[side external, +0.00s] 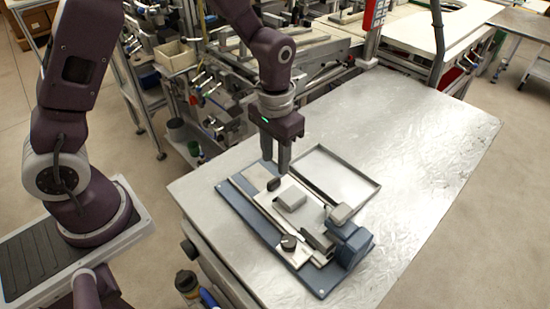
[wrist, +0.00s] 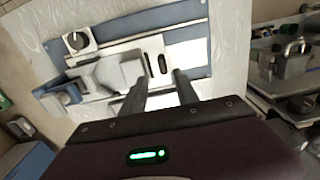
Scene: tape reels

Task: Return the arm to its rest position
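My gripper (side external: 276,165) points down above the far left part of a blue-based tape device (side external: 230,192) on the metal table. In the wrist view my gripper (wrist: 158,80) shows two fingers apart, with nothing between them. The device has a silver plate, a grey block (side external: 290,197) and two black knobs, one near my fingers (side external: 273,184) and one at the near side (side external: 289,243). The device also shows in the wrist view (wrist: 195,36), beyond my fingertips. The fingers look clear of the device, though the exact gap is hard to judge.
A shallow grey-rimmed tray (side external: 377,187) lies right behind the device. The metal table (side external: 420,130) is bare to the right. Benches with machinery and handles (side external: 215,95) stand close behind and left of the table.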

